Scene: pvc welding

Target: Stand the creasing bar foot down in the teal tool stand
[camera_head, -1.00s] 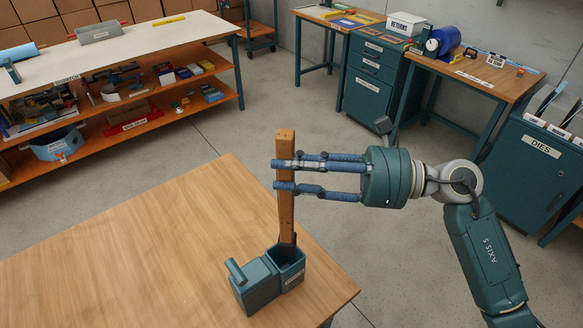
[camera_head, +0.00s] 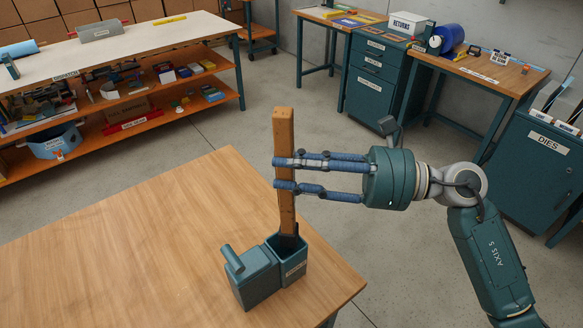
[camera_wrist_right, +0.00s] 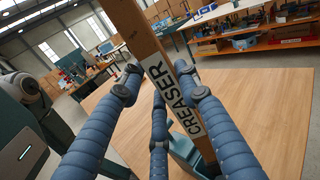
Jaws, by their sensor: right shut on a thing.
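The creasing bar (camera_head: 284,135) is a long wooden bar, nearly upright with a slight lean. Its CREASER label shows in the right wrist view (camera_wrist_right: 173,98). My right gripper (camera_head: 284,173) has its blue fingers closed around the bar at mid-height. The bar's dark foot points down at the open socket of the teal tool stand (camera_head: 252,282). Its lower end is at or inside the socket mouth; the front wall hides how deep it sits. Part of the stand also shows behind the bar in the right wrist view (camera_wrist_right: 185,152). My left gripper is out of view.
The stand is near the right edge of the wooden table (camera_head: 130,245), whose left side is bare. A white-topped bench (camera_head: 150,45) with loaded shelves stands at the back left. A DIES cabinet (camera_head: 530,185) and a tool bench (camera_head: 500,85) are at the right.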

